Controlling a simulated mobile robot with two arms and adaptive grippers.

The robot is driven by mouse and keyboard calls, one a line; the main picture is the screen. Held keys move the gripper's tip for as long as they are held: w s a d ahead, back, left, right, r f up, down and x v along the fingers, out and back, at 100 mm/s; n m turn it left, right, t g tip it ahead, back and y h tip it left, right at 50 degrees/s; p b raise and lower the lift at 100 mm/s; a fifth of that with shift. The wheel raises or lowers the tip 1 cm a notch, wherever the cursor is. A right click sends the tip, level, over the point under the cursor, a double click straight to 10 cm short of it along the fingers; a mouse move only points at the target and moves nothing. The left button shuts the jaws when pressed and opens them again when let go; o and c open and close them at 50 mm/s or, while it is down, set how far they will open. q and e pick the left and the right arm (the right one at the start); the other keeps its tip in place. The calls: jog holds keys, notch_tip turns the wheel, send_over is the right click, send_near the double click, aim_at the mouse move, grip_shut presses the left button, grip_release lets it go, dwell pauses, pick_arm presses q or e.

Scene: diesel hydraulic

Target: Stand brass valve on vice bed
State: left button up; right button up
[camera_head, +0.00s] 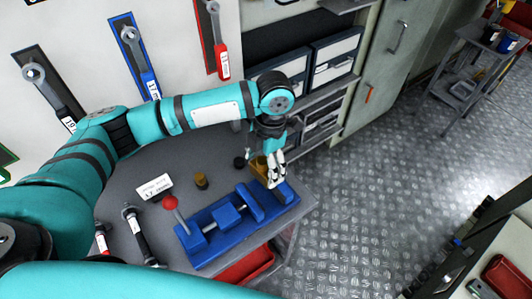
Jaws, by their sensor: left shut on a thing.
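The blue vice (226,214) lies on the grey workbench, with a red-knobbed lever at its left end. My left gripper (273,180) reaches down over the far right end of the vice and is shut on the brass valve (259,166). The valve shows as a yellow-brown piece beside the white fingers and is partly hidden by them. I cannot tell whether it touches the vice. My right gripper is not in view.
A small brown-brass cylinder (201,181) and a white label card (154,187) stand on the bench behind the vice. A dark piece (239,162) sits near the gripper. A red bin (245,266) is below the bench edge.

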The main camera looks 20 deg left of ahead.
pick_arm(q)
jog(key=shift+s+f+b, duration=0.3)
jog(key=shift+s+f, duration=0.1)
jog(key=shift+f, duration=0.4)
jog(key=shift+w+f+b, duration=0.25)
jog(key=shift+f+b, duration=0.25)
jog(key=shift+f, duration=0.15)
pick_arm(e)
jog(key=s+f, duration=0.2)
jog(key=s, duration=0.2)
pick_arm(q)
jog(key=f+b, duration=0.2)
jog(key=f, duration=0.1)
jog(key=shift+w, duration=0.3)
jog(key=shift+s+f+b, duration=0.1)
jog(key=shift+f+b, duration=0.2)
jog(key=shift+f, duration=0.1)
notch_tip(320, 180, down, 3)
jog(key=shift+f+b, duration=0.1)
jog(key=shift+b, duration=0.65)
jog(key=shift+f, duration=0.45)
jog(key=shift+f+b, duration=0.35)
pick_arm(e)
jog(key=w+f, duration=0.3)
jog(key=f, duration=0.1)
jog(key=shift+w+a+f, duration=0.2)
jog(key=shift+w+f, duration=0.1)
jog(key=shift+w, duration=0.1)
